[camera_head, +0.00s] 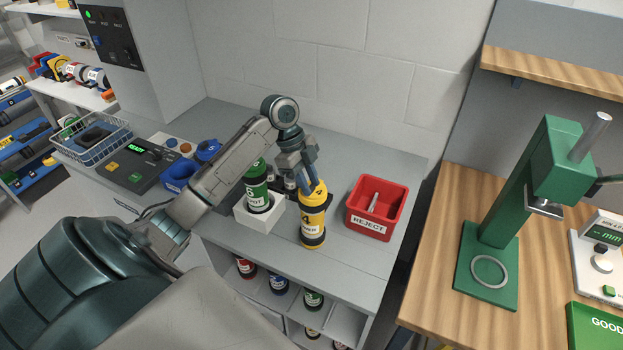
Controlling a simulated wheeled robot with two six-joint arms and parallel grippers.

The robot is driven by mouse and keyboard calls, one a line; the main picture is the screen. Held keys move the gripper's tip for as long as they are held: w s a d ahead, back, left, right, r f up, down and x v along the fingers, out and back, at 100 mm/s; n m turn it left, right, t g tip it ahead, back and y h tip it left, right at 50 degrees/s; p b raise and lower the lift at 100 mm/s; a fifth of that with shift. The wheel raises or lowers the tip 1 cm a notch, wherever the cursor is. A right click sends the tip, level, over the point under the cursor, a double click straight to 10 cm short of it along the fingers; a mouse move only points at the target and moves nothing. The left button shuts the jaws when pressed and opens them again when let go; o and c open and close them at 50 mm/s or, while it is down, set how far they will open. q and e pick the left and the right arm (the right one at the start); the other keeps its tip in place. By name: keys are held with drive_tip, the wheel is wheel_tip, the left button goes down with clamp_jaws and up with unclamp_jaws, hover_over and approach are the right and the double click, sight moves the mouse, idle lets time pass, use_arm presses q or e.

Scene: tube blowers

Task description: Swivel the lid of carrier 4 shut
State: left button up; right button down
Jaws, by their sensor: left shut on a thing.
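Carrier 4 (311,228) is a yellow canister with dark bands and a number 4 label. It stands upright on the grey counter, left of the red bin. Its yellow lid (319,190) is at the top; from here I cannot tell how far it is swivelled. My left gripper (311,184) comes down from above and is shut on the lid, its fingers partly hiding it. My right gripper is not in view.
A green carrier (257,190) stands in a white block (266,221) just left of carrier 4. A red REJECT bin (391,214) is close on the right. The counter's front edge is near.

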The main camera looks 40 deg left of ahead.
use_arm(q)
drive_tip(key=shift+a+f+m, duration=0.1)
drive_tip(key=shift+a+m, duration=0.1)
drive_tip(key=shift+m, duration=0.2)
drive_tip(key=o, duration=1)
drive_tip(key=b+v, duration=0.2)
drive_tip(key=v, duration=0.2)
drive_tip(key=shift+w+a+r, duration=0.15)
drive_tip(key=shift+r, duration=0.05)
drive_tip(key=p+v, duration=0.1)
drive_tip(key=v, duration=0.5)
drive_tip(key=shift+r+p, duration=0.2)
drive_tip(key=shift+p, duration=0.15)
